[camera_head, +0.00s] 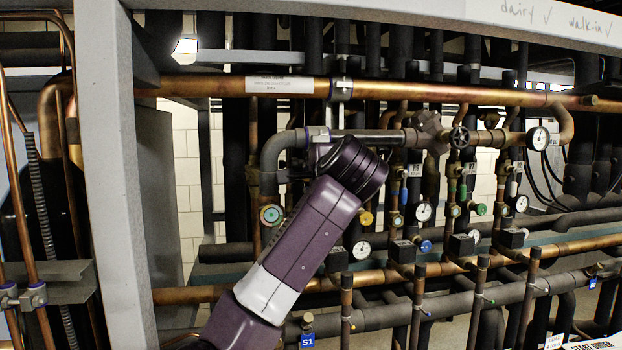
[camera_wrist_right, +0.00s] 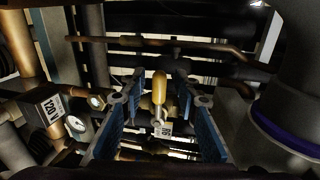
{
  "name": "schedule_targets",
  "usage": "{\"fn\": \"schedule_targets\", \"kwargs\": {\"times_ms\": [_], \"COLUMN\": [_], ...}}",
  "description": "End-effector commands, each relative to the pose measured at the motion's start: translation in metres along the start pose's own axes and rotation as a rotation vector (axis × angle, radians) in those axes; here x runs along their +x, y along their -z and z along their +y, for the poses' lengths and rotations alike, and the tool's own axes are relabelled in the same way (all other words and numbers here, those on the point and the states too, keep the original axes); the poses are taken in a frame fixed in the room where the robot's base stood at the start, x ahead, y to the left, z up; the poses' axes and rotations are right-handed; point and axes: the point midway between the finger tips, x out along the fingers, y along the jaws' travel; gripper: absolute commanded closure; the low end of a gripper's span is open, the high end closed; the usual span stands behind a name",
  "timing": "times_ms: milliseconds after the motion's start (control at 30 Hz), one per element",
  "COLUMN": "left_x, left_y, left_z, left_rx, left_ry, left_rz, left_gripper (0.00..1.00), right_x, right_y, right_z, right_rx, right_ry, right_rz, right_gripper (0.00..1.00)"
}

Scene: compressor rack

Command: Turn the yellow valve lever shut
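The yellow valve lever (camera_wrist_right: 159,88) shows in the right wrist view, with its grip upright in the picture and a pale metal end below it, close to a small white tag (camera_wrist_right: 161,129). My right gripper (camera_wrist_right: 160,101) is open, with one blue-sided finger on each side of the lever. Gaps show between the lever and both fingers; how deep it sits between them is hard to tell. In the head view a purple arm of mine reaches into the rack and hides its own gripper; I cannot make out the lever there. My left gripper is not in view.
A copper pipe (camera_head: 400,93) crosses the rack above my arm. Gauges (camera_head: 424,211) and small valves crowd the right side. A grey upright post (camera_head: 118,180) stands at left. In the right wrist view, a 120V box (camera_wrist_right: 48,108) and a gauge (camera_wrist_right: 75,126) sit left of the fingers.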

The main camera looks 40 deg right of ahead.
Motion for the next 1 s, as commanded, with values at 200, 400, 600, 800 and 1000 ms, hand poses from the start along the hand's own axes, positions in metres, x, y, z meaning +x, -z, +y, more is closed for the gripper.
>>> {"fn": "schedule_targets", "kwargs": {"times_ms": [200, 400, 600, 800, 1000], "left_x": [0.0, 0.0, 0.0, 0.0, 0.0], "left_y": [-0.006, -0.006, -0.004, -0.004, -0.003], "left_z": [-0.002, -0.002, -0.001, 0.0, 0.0], "left_rx": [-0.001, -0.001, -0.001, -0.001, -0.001], "left_ry": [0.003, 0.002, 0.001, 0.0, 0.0], "left_rz": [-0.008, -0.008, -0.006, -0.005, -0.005], "left_gripper": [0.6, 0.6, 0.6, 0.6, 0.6], "right_x": [0.0, -0.017, -0.058, -0.097, -0.117], "right_y": [0.0, 0.0, 0.0, 0.0, 0.0], "right_z": [0.0, -0.001, -0.001, -0.001, 0.0], "right_rx": [-0.001, 0.0, 0.002, 0.001, -0.001], "right_ry": [-0.001, 0.003, 0.004, 0.004, 0.0], "right_rz": [0.001, 0.001, 0.0, 0.0, 0.0], "right_gripper": [0.71, 0.71, 0.71, 0.71, 0.71]}}
